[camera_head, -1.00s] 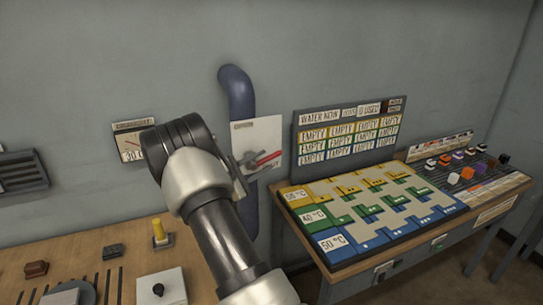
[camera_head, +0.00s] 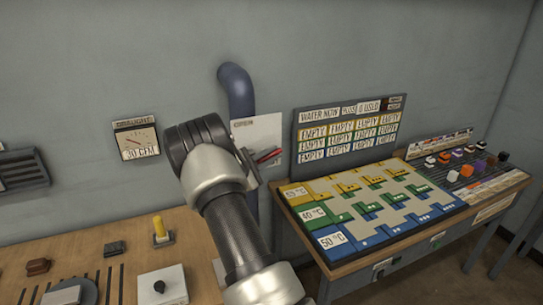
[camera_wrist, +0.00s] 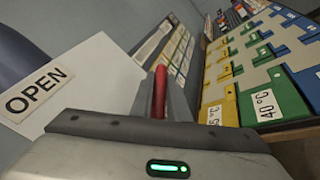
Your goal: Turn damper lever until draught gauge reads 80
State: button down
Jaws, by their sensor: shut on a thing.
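The damper lever is a red bar (camera_head: 268,155) in front of a white plate (camera_head: 262,130) on the wall pipe. In the wrist view the red lever (camera_wrist: 160,90) stands up by a grey finger, beside the plate with the label OPEN (camera_wrist: 37,88). My gripper (camera_head: 252,165) is at the plate, shut on the lever; my wrist hides much of the grip and the lever's pivot. The draught gauge (camera_head: 137,137) is on the wall to the left, in clear view. Its display seems to read 30 CFM.
A blue pipe (camera_head: 237,90) runs down the wall behind the plate. A sloped board with coloured blocks (camera_head: 375,205) stands close on the right. A wooden bench (camera_head: 90,245) with a yellow-handled part (camera_head: 159,230) lies at lower left.

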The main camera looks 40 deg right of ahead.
jog(key=shift+a+f+b, duration=0.1)
jog(key=shift+b, duration=0.7)
jog(key=shift+a+n+t+h+b, duration=0.1)
jog(key=shift+n+t+h+b, duration=0.2)
jog(key=shift+h+b, duration=0.25)
jog(key=b, duration=0.1)
jog(key=h+b, duration=0.1)
jog(key=shift+w+a+r+n+b, duration=0.1)
jog(key=shift+a+r+n+b, duration=0.1)
jog(key=shift+r+n+b, duration=0.1)
jog(key=h+b, duration=0.1)
jog(key=r+n+t+b, duration=0.1)
jog(key=b, duration=0.1)
jog(key=shift+a+r+h, duration=0.1)
jog(key=shift+a+h, duration=0.2)
jog(key=shift+h, duration=0.05)
jog(key=shift+w+a+r+n+t+h+b, duration=0.15)
jog(key=shift+a+r+n+t+h+b, duration=0.3)
jog(key=shift+r+n+t+h+b, duration=0.45)
jog(key=shift+f, duration=0.15)
jog(key=c, duration=1.7)
grip_release()
